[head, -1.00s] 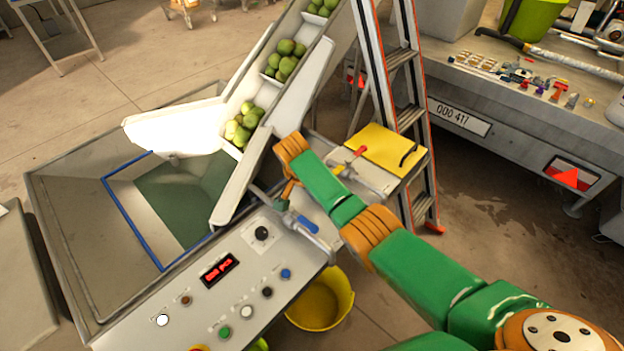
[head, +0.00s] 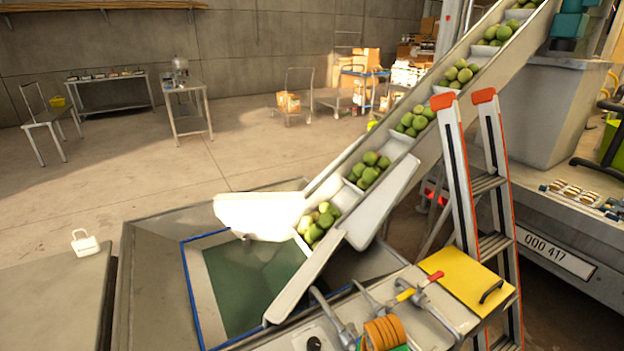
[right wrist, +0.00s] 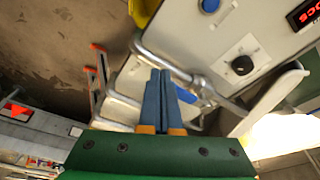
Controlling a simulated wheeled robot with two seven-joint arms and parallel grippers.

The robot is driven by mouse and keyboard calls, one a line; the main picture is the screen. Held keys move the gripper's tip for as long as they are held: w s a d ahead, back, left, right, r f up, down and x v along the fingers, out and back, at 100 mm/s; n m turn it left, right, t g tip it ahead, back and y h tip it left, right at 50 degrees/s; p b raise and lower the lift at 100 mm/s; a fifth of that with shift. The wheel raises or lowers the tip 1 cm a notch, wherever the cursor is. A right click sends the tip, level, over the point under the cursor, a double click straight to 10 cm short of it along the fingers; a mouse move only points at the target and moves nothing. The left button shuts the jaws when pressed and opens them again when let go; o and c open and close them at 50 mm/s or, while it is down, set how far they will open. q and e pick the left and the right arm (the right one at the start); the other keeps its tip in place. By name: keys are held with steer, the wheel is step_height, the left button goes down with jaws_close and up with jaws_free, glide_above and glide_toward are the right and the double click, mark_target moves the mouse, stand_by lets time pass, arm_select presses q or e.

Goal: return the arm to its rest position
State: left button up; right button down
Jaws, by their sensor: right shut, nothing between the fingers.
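My right gripper (right wrist: 160,98) shows in the right wrist view, its two blue fingers shut together with nothing between them. It is above the control panel (right wrist: 262,25), near a grey metal pipe (right wrist: 172,68) and a blue valve handle (right wrist: 187,96); whether it touches them I cannot tell. In the head view only orange and green links of my right arm show at the bottom edge, and the gripper itself is out of the picture. My left gripper is in neither view.
An elevator conveyor (head: 398,152) carrying green fruit rises over a hopper (head: 150,262). A trailer with a number plate (head: 553,252) is at the right. The floor behind (head: 130,185) is open.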

steer(key=s+d+n+t+y, duration=0.15)
steer(key=s+n, duration=0.65)
steer(key=s, duration=1.1)
step_height(320, 180, down, 16)
steer(key=s+g, duration=0.1)
steer(key=s, duration=0.1)
steer(key=s+d+f+n+g+b, duration=0.1)
steer(key=s+d+f, duration=0.1)
steer(key=s+f, duration=0.9)
steer(key=shift+s+d+f+g+b, duration=0.35)
steer(key=shift+s+f, duration=0.05)
steer(key=shift+s, duration=0.25)
